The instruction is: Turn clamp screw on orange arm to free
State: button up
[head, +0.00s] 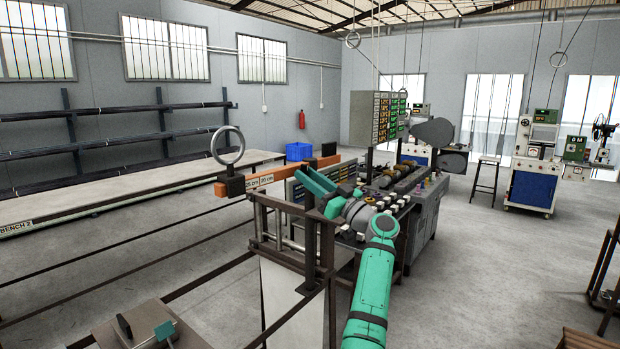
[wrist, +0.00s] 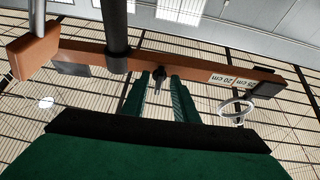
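The orange arm (head: 285,173) is a long bar beside the dark metal stand in the head view, with a "20 cm" label near its left end. In the wrist view the orange arm (wrist: 205,72) crosses from left to right. A small dark clamp screw (wrist: 158,73) sits at its underside. My gripper (wrist: 160,80) is below the bar with its two green fingers apart, one on each side of the screw. A narrow gap seems to show around the screw. In the head view my gripper (head: 303,170) reaches the bar from the right; its fingertips are partly hidden.
A metal ring (head: 228,146) stands on a black block (head: 231,184) at the bar's left end. A dark upright post (wrist: 115,30) passes close to the bar, left of my fingers. The extrusion machine (head: 425,215) stands behind my arm.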

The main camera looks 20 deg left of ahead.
jog(key=v, duration=1.1)
jog(key=shift+w+a, duration=0.1)
